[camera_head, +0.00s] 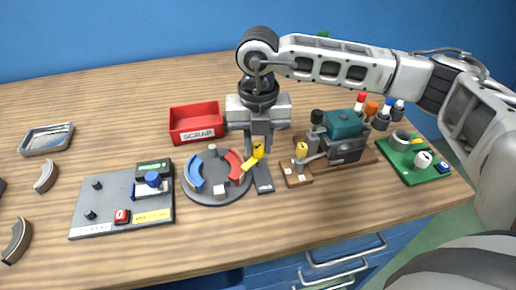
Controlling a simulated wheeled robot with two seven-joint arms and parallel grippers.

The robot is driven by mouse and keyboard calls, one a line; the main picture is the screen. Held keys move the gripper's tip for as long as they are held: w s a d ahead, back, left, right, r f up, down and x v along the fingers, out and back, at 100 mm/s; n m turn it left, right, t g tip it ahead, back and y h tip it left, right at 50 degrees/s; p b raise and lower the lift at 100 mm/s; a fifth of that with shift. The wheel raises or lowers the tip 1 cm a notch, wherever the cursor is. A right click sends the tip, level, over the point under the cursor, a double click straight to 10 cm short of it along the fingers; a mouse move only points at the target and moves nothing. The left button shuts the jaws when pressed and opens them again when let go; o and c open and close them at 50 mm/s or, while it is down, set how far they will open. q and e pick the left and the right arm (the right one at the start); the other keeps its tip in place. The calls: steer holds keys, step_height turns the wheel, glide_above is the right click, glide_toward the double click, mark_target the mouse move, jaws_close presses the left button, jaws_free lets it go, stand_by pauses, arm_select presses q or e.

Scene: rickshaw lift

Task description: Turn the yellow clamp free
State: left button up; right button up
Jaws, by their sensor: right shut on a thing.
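The yellow clamp (258,150) stands at the right edge of a round grey fixture (208,193), beside a red curved piece (234,165). My right gripper (260,147) points straight down over the clamp and is shut on it. The gripper's fingers partly hide the clamp. The round fixture also carries a blue curved piece (193,173) and small grey blocks. My left gripper is not in view.
A red SCRAP bin (197,136) stands behind the fixture. A grey panel (107,215) lies to the left, with a metal tray (46,139) farther left. A teal machine (345,125) on a wooden base and a green board (440,172) are to the right.

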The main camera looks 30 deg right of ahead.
steer(key=n+b, duration=0.2)
steer(key=n, duration=0.1)
steer(key=shift+f+n, duration=0.15)
steer(key=shift+n, duration=0.25)
steer(key=n+b, duration=0.2)
steer(key=n, duration=0.1)
steer(key=shift+b, duration=0.35)
steer(key=n+b, duration=0.1)
steer(key=n, duration=0.2)
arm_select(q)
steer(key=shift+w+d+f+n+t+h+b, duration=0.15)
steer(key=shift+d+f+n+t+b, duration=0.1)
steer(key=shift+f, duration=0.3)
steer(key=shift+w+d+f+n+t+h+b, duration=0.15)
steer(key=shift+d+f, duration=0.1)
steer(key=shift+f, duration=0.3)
arm_select(e)
steer(key=shift+d+r+n, duration=0.1)
steer(key=shift+r+n, duration=0.1)
steer(key=shift+n, duration=0.1)
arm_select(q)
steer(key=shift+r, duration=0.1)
arm_select(e)
steer(key=o, duration=1)
